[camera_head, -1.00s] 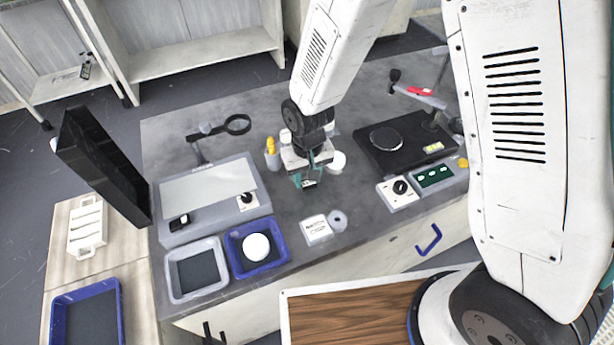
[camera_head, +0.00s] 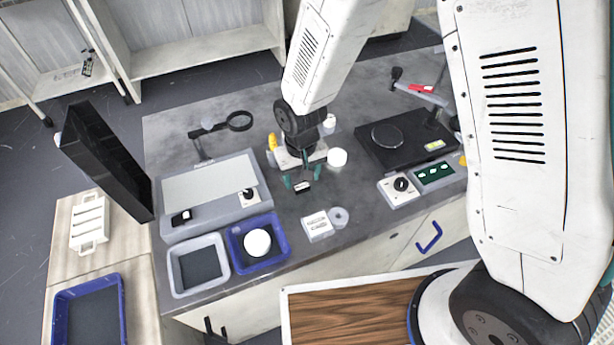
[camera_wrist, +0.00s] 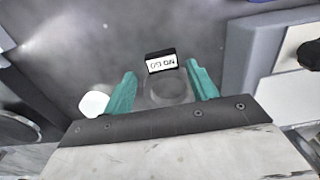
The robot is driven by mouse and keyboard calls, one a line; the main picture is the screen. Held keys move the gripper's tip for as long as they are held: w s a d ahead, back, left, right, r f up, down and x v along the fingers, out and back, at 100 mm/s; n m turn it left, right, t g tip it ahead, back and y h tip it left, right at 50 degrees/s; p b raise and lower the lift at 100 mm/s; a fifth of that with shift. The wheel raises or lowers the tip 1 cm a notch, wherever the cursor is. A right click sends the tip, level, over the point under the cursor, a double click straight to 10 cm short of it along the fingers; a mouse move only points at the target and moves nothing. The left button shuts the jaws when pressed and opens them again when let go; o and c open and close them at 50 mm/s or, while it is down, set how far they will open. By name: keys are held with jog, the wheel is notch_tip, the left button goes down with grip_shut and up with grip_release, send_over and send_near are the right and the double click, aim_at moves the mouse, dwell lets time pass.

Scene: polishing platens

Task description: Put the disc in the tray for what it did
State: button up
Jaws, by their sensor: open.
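My gripper (camera_head: 302,178) is open over the grey bench, its two teal fingers spread apart. In the wrist view the fingers (camera_wrist: 160,82) stand either side of a faint, glassy round shape (camera_wrist: 168,92), which may be a clear disc; nothing is clearly gripped. A small black block with a white "NO GO" label (camera_wrist: 161,61) stands just beyond it, and also shows in the head view (camera_head: 303,187). A white round piece (camera_head: 257,242) lies in a blue tray (camera_head: 281,262) at the bench front. A light grey tray (camera_head: 176,284) with a dark floor stands left of it, empty.
A grey light-panel box (camera_head: 212,222) with a magnifier (camera_head: 239,121) behind it stands left. A black machine with a round plate (camera_head: 388,136) stands right. A white cylinder (camera_head: 337,157) is close right of my gripper. Another blue tray (camera_head: 118,318) is on the left side table.

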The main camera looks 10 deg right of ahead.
aim_at(302, 183)
notch_tip(302, 183, up, 11)
dwell(0.3)
jog(key=s+d+r, duration=0.2)
jog(key=d+r, duration=0.5)
jog(key=r, duration=0.2)
jog(key=s+d+r+m, duration=0.1)
jog(key=s+d+r, duration=0.4)
jog(key=s+d, duration=0.2)
jog(key=s+d+r+m+t, duration=0.1)
jog(key=s+d+r+m, duration=0.1)
jog(key=s+d+r, duration=0.4)
jog(key=s+d, duration=0.2)
jog(key=s, duration=0.2)
jog(key=shift+s, duration=0.35)
jog(key=shift+d+r, duration=0.1)
jog(key=shift+s, duration=0.1)
